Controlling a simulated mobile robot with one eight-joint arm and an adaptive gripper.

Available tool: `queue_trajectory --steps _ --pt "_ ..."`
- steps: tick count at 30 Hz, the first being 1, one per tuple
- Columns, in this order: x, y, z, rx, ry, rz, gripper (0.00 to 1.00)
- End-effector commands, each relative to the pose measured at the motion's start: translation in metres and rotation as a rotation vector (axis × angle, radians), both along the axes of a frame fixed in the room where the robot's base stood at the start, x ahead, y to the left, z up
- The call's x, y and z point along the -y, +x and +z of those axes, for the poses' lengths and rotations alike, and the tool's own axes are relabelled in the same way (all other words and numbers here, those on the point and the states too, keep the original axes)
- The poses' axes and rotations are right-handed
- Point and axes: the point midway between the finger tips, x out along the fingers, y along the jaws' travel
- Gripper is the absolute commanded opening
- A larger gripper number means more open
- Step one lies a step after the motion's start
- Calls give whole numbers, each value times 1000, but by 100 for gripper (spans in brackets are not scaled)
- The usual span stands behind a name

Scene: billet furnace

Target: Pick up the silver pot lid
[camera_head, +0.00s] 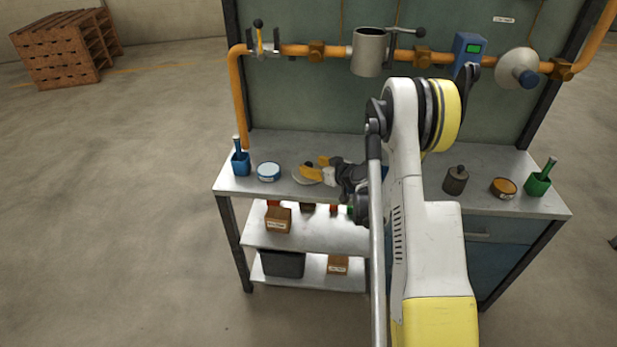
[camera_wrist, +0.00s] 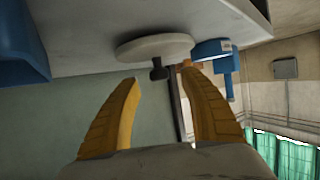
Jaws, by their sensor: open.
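The silver pot lid (camera_head: 300,178) lies flat on the bench top, left of my arm. It is a pale round disc with a small dark knob on top. In the wrist view the lid (camera_wrist: 150,46) appears upside down, its dark knob (camera_wrist: 158,72) pointing toward my gripper. My gripper (camera_wrist: 161,78) is open, with one yellow finger on each side of the knob in the picture. I cannot tell whether the knob is level with the fingertips or just beyond them. In the head view my gripper (camera_head: 318,167) is over the lid and hides part of it.
A grey canister (camera_head: 456,180), an orange tin (camera_head: 503,187) and a green cup (camera_head: 538,183) stand at the right. An orange pipe (camera_head: 295,50) crosses behind the bench.

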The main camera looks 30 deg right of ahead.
Motion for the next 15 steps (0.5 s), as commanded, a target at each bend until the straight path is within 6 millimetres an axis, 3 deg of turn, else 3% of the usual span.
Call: queue_trajectory --steps 1,6,13,15 --pt "-1 8 -8 0 0 2 51" --pt "-3 23 -11 0 -2 1 51" --pt "-3 24 -10 0 -1 0 51" --pt "-3 24 -10 0 -1 0 32"
